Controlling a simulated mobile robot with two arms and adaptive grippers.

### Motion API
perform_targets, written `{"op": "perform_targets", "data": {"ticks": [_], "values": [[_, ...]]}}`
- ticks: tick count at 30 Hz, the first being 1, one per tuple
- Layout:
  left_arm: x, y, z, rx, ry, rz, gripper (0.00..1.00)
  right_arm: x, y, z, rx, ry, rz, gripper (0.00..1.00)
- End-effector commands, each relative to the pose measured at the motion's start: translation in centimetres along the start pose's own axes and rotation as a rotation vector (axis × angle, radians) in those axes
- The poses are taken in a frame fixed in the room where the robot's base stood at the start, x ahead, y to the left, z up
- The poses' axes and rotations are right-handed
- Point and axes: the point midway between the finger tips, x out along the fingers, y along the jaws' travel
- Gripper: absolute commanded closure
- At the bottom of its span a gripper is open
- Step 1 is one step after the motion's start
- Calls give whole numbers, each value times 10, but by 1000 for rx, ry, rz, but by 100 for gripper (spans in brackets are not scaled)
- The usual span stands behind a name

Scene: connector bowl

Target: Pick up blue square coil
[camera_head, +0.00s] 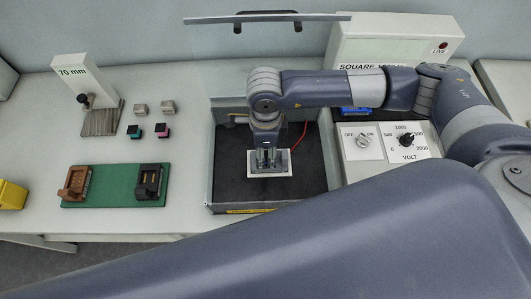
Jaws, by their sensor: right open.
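My right gripper (270,164) points down inside the open dark-floored test box (225,185). Its jaws are open, directly above or around a pale square piece (283,175) on the box floor. The gripper covers the middle of that piece, and I cannot tell whether they touch. No blue square coil can be made out for certain. A small blue patch (348,110) shows below my right forearm on the tester, mostly hidden. Small teal (134,131) and pink-and-dark (162,131) pieces lie on the table to the left. My left gripper is out of view.
A green mat (100,198) holds a brown connector (76,183) and a black connector (149,182). A white stand (79,80) marked 70 mm is at back left. The tester panel (375,151) with knobs adjoins the box. The box's raised lid (262,40) is above.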

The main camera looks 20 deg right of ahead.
Motion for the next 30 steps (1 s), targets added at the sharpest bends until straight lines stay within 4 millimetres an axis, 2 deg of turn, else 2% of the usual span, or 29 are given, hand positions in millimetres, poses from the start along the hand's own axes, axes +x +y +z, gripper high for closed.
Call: {"op": "perform_targets", "data": {"ticks": [1,4,13,14,19,20,30], "values": [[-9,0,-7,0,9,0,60,3,1,-1,1,2,3,47],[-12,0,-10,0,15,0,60,17,1,0,1,1,2,47],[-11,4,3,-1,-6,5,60,25,0,0,0,0,-1,47],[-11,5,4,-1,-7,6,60,25,0,0,0,-1,-1,51],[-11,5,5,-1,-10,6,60,25,0,0,0,-1,-1,90],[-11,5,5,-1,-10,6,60,25,0,0,0,-1,-1,94],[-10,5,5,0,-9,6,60,22,-1,0,1,-2,-1,94]]}}
